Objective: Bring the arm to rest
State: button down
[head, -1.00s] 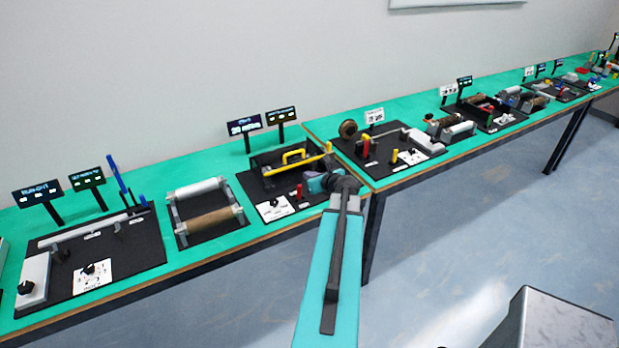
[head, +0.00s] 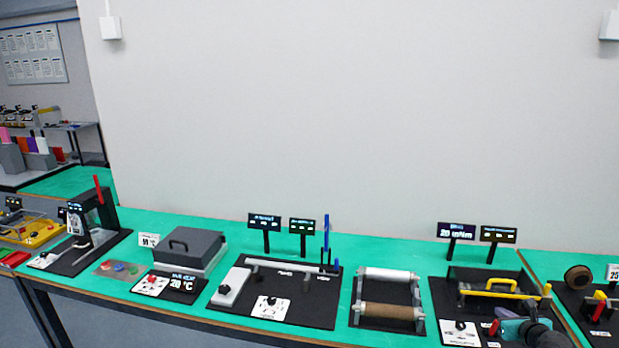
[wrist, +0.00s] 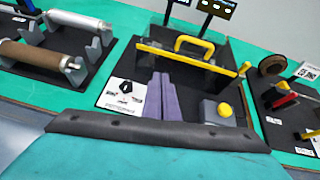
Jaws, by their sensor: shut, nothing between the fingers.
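My gripper (wrist: 158,98) has two purple fingers lying side by side, shut with nothing between them. In the wrist view they show in front of a black station board (wrist: 190,52) with a yellow bar (wrist: 187,59) and a yellow handle (wrist: 194,44). Whether the fingers touch anything there I cannot tell. In the head view, part of my arm (head: 540,334) shows at the bottom right, in front of the same station; the fingertips are not clear there.
A white and a brown roller (head: 388,312) stand left of that station. A grey box with a lid (head: 190,248) and a black press-like machine (head: 92,215) stand further left on the green bench (head: 150,220). A grey block with a yellow button (wrist: 225,109) is right of my fingers.

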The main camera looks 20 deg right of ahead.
jog(key=w+a+f+n+g+y, duration=0.15)
jog(key=w+a+f+n, duration=0.35)
jog(key=a, duration=0.6)
jog(key=w+a+f+n+g+y, duration=0.1)
jog(key=w+a+f+n+y, duration=0.3)
jog(key=a+n, duration=0.6)
jog(key=w+a+f+n+g+y, duration=0.15)
jog(key=w+a+n, duration=0.35)
jog(key=a, duration=0.8)
jog(key=s+a+f+n+g+h, duration=0.1)
jog(key=s+a+f+n+g, duration=0.15)
jog(key=a+n, duration=0.55)
jog(key=s+a+f+n+g, duration=0.25)
jog(key=a+n, duration=0.25)
jog(key=a, duration=0.5)
jog(key=s+a+f+n+g+h, duration=0.1)
jog(key=s+a+f+n+g, duration=0.15)
jog(key=a+n, duration=0.55)
jog(key=s+f+g+b, duration=0.2)
jog(key=s+f+b, duration=0.4)
jog(key=s+f, duration=0.6)
jog(key=s+a+f+m+g+b, duration=0.1)
jog(key=s+f+g+b, duration=0.2)
jog(key=s+f+b, duration=0.4)
jog(key=x, duration=1.4)
jog(key=shift+a+f, duration=0.15)
jog(key=shift+f, duration=0.25)
jog(key=shift+s+a+g, duration=0.1)
jog(key=shift+a+g, duration=0.05)
jog(key=shift+g, duration=0.1)
